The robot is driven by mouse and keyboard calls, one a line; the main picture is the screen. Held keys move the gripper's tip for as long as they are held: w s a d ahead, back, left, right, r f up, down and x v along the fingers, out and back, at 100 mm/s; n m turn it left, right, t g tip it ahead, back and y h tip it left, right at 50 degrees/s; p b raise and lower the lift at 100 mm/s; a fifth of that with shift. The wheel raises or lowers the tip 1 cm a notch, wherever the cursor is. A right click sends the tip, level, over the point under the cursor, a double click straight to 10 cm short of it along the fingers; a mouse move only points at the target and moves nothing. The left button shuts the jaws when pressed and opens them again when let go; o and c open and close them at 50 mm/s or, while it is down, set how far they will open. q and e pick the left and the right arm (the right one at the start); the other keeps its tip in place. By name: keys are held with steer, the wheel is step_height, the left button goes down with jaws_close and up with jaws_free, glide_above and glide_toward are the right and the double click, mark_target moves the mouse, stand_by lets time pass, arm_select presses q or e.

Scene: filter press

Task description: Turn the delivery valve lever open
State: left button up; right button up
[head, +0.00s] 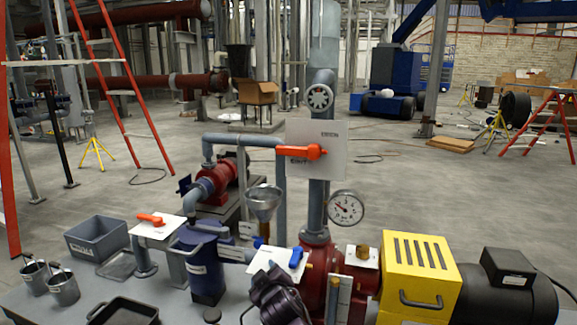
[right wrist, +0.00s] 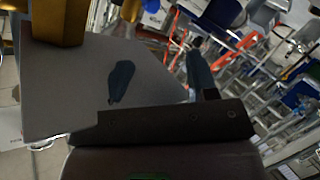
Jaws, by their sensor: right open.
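An orange lever (head: 303,151) lies level across a white plate (head: 330,135) on the upright pipe, its handle pointing left. The plate's upper label reads like OPEN; the lower one, by the lever, reads like SHUT. I take this as the delivery valve lever, though no name is legible. My dark right gripper (head: 272,278) is low at the front, below and left of that lever and clear of it, close to a white plate with a blue lever (head: 295,257). It is open, with one finger visible in the right wrist view (right wrist: 202,75). My left gripper is not in view.
A grey panel (right wrist: 75,90) and a brass block (right wrist: 58,18) fill the near left of the right wrist view.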

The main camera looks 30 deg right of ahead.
steer(key=w+d+r+h+b, duration=0.15)
steer(key=w+r+h, duration=0.25)
steer(key=w+r, duration=0.45)
steer(key=m+g+h+b, duration=0.4)
steer(key=g+h, duration=0.5)
steer(key=g, duration=0.7)
glide_toward(285, 151)
steer(key=d+m+p, duration=0.1)
steer(key=d, duration=0.6)
steer(key=s+d, duration=0.1)
steer(key=d, duration=0.2)
steer(key=shift+d+f+p, duration=0.15)
steer(key=shift+d+p, duration=0.05)
steer(key=shift+p, duration=0.1)
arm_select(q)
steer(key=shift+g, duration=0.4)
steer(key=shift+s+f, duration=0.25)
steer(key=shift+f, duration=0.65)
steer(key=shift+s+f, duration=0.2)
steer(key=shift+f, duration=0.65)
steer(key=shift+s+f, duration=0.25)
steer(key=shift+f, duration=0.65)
arm_select(e)
steer(key=shift+s+d+t, duration=0.1)
steer(key=shift+d+t, duration=0.2)
steer(key=shift+d, duration=0.15)
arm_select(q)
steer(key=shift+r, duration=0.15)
arm_select(e)
jaws_close()
